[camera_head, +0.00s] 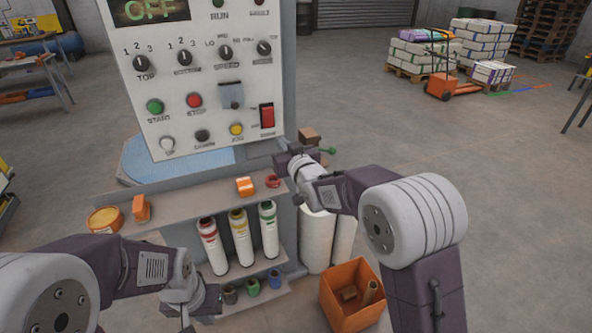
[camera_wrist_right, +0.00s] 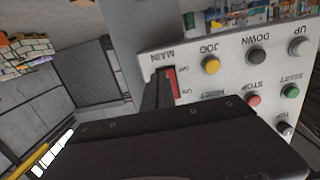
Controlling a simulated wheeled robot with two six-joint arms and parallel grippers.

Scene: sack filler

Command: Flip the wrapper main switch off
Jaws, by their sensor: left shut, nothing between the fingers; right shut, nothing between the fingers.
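The wrapper's control panel (camera_head: 200,75) stands upright in the head view, and its display (camera_head: 150,9) reads OFF. The red main switch (camera_head: 267,116) is at the panel's lower right. In the right wrist view the panel is upside down, with the red switch (camera_wrist_right: 172,80) under the label MAIN. My right gripper (camera_head: 283,152) is shut and empty just below the switch in the head view. In the wrist view its dark finger (camera_wrist_right: 157,95) overlaps the switch's edge; I cannot tell if they touch. My left gripper (camera_head: 187,318) is shut and empty, low at the left.
An orange bin (camera_head: 352,295) stands on the floor beside white rolls (camera_head: 317,240). Other knobs and buttons, such as the yellow one (camera_head: 236,129), sit near the switch.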

